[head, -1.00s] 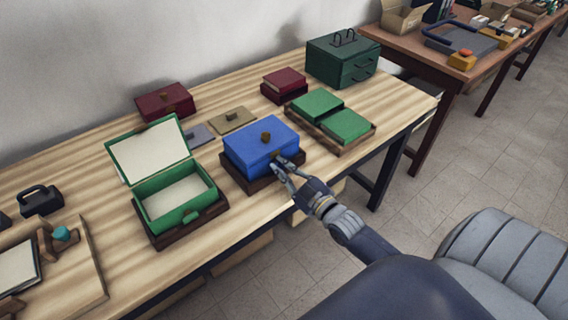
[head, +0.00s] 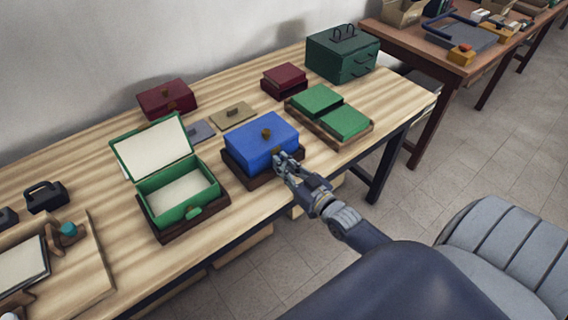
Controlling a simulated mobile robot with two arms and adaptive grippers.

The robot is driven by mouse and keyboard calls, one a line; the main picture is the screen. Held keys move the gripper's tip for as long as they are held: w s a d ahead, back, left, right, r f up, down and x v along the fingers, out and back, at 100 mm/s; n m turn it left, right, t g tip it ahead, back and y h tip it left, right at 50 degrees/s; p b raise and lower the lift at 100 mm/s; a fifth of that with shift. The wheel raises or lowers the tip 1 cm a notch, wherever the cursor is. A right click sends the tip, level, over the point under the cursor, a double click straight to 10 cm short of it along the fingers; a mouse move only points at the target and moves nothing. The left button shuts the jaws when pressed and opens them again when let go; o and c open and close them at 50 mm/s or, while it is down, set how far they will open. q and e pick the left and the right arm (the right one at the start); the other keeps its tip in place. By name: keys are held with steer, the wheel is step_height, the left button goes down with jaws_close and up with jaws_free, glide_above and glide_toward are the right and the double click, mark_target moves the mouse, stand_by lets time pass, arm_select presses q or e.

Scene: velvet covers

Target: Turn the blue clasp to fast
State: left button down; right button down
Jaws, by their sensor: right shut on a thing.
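A blue box (head: 258,143) with its lid down sits in a dark wooden tray (head: 236,171) near the table's front edge. A brown knob (head: 266,133) stands on its lid. The clasp is on the front face and is mostly hidden behind my right gripper (head: 280,160). My right gripper is at the front right of the blue box, shut on the clasp; which way the clasp points cannot be told. My left gripper is not in view.
An open green box (head: 178,194) stands left of the blue box. Green boxes (head: 346,122) in a wooden tray lie to the right. Dark red boxes (head: 166,99) and a dark green chest (head: 342,54) stand behind. Bare wood lies at the table's right end (head: 400,95).

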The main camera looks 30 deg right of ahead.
stand_by(0.4)
steer(key=c, duration=1.6)
jaws_free()
steer(key=shift+c, duration=0.2)
steer(key=s, duration=1.2)
steer(key=shift+d, duration=0.45)
steer(key=shift+f, duration=0.15)
